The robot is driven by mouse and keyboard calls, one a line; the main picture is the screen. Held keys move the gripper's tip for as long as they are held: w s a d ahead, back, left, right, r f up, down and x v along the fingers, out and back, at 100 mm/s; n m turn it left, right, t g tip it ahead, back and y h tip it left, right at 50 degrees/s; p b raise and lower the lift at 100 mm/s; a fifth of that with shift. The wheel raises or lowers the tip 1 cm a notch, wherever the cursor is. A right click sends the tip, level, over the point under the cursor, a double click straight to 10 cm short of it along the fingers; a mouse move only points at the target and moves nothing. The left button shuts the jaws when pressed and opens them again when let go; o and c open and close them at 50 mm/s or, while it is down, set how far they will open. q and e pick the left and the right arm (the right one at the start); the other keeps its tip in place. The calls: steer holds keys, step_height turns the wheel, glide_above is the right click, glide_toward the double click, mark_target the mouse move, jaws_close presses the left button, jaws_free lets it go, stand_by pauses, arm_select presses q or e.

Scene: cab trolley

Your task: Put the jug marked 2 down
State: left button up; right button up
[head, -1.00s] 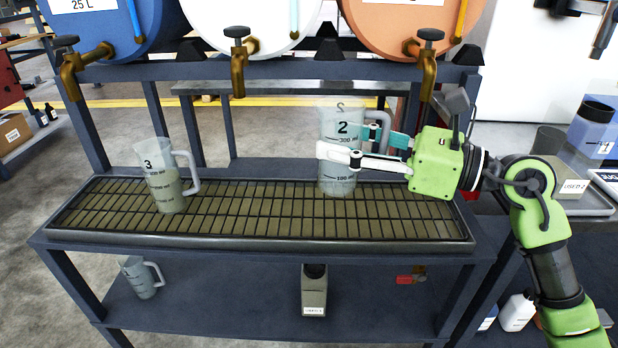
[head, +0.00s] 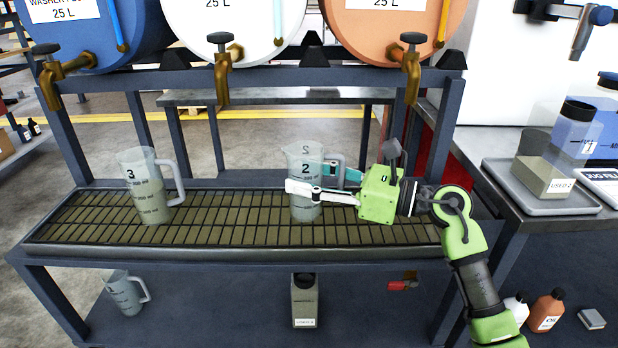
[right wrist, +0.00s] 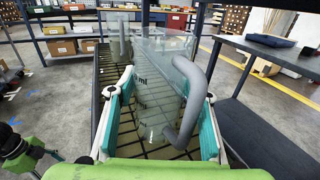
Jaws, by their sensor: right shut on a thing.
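The jug marked 2 (head: 304,165) is clear, upright and holds a little liquid. It is at the right half of the slatted drip tray (head: 200,254), with its base at or just above the grate; I cannot tell whether it touches. My right gripper (head: 312,186) is shut on the jug's body from the right, one finger in front and one behind. In the right wrist view the jug (right wrist: 155,85) is between the two fingers, its grey handle (right wrist: 190,105) near the right finger. My left gripper is not in view.
A jug marked 3 (head: 146,190) stands on the left of the tray. Barrels with brass taps (head: 222,70) hang above the back. A side bench at right holds a container marked USED 2 (head: 545,178). The lower shelf holds another jug (head: 125,292) and a bottle (head: 304,302). The tray's middle is clear.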

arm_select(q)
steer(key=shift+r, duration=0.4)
arm_select(e)
steer(key=shift+f, duration=0.15)
steer(key=o, duration=1.1)
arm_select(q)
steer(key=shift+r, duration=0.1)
arm_select(e)
steer(key=shift+o, duration=0.2)
steer(key=shift+v, duration=0.85)
steer(key=v, duration=0.9)
steer(key=shift+d, duration=0.25)
steer(key=shift+s+d, duration=0.2)
steer(key=shift+d, duration=0.05)
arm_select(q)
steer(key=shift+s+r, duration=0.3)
arm_select(e)
steer(key=shift+d+r, duration=0.1)
steer(key=shift+r, duration=0.1)
